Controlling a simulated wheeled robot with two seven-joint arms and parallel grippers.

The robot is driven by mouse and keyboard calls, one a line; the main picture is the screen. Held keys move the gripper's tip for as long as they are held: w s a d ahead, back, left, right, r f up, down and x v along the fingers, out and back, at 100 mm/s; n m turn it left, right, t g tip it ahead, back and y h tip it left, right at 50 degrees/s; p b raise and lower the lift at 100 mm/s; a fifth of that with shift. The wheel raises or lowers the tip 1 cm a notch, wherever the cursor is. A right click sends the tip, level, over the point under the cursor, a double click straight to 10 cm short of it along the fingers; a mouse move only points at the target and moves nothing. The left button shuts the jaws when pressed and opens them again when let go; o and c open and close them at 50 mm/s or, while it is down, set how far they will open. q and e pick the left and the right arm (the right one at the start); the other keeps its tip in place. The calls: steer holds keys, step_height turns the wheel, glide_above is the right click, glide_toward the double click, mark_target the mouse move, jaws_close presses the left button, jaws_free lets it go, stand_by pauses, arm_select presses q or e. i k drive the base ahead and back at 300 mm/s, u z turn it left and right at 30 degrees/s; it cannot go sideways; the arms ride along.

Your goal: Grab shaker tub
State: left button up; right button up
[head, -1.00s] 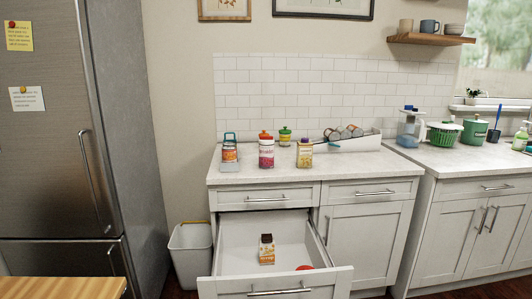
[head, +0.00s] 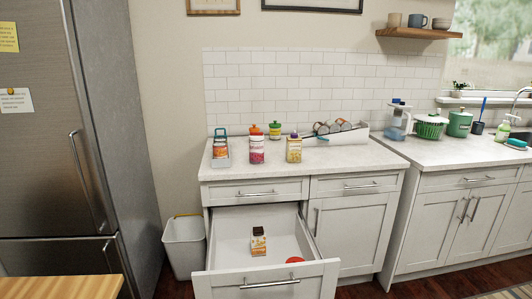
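A white and pink tub with an orange cap (head: 257,147) stands upright on the counter; it looks most like a shaker tub, though I cannot read its label. To its right stands a pale yellow container with a purple label (head: 294,149). Behind them is a small jar with a green lid (head: 275,130). In the open drawer (head: 223,256), a small orange and white container with a dark top (head: 258,242) stands upright, and a red round thing (head: 295,260) lies partly hidden by the drawer front. Neither gripper is in view.
A caddy (head: 221,148) with an orange-labelled item stands on the counter (head: 346,162) at the left. A white rack (head: 348,136) of cans lies behind. The drawer sticks out in front. A bin (head: 185,248), fridge (head: 100,130) and wooden tabletop (head: 62,288) are at the left.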

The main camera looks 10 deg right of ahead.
mark_target(256, 149)
steer(key=z, duration=0.45)
steer(key=k, duration=0.55)
steer(key=z, duration=0.6)
steer(key=i, duration=1.35)
steer(key=u, duration=0.6)
